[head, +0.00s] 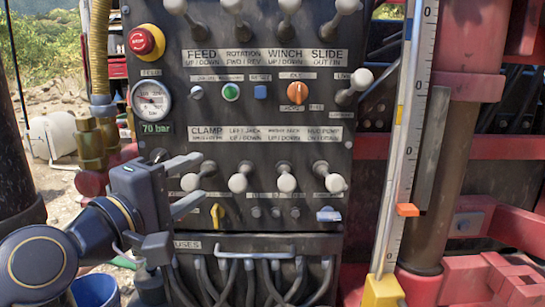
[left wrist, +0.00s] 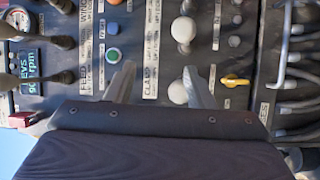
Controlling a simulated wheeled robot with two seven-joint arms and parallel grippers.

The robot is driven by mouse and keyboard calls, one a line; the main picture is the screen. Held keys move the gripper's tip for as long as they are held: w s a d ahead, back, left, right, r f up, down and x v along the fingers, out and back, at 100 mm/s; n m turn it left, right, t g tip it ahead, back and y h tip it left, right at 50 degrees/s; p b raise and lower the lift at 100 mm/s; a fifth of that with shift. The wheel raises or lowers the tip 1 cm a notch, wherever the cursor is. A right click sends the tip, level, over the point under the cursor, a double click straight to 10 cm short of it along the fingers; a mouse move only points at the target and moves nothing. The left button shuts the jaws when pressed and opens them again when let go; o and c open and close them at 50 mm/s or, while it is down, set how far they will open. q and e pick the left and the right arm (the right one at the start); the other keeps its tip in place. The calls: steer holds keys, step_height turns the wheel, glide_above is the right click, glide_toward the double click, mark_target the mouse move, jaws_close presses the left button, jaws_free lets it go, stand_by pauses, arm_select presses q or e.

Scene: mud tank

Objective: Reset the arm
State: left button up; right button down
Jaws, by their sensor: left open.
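My left gripper (head: 200,177) is at the left side of the dark control panel (head: 275,150) in the head view, below the pressure gauge. Its two fingers are apart, one above the other, and point right, beside the CLAMP lever (head: 190,182) with its pale round knob. I cannot tell whether they touch it. In the left wrist view, which shows the panel turned sideways, the open gripper (left wrist: 160,82) has two grey fingers in front of the panel, with nothing clearly held between them. My right gripper is not in view.
Several pale-knobbed levers (head: 239,182) stick out of the panel. A red emergency button (head: 143,41), gauge (head: 151,100), green button (head: 231,92), orange knob (head: 297,92) and yellow switch (head: 218,215) are around them. Cables (head: 270,282) hang below. A scale with an orange marker (head: 407,210) stands right.

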arm_select(q)
steer(key=s+a+f+m+g+y+p, duration=0.1)
steer(key=s+a+f+m+g, duration=0.1)
steer(key=s+f, duration=0.4)
steer(key=s+a+f+m+g+y+p, duration=0.1)
steer(key=s+a+f+m+g+y, duration=0.1)
steer(key=f, duration=1.1)
steer(key=s+a+f+m+g+y+p, duration=0.1)
steer(key=s+a+f+m+g+p, duration=0.1)
steer(key=s+f+m+g, duration=0.4)
steer(key=s+a+f, duration=0.1)
steer(key=s+f, duration=0.2)
steer(key=s, duration=0.1)
steer(key=shift+s+a+f+g+y, duration=0.2)
steer(key=shift+s+a+g+y, duration=0.1)
steer(key=shift+a+y, duration=0.1)
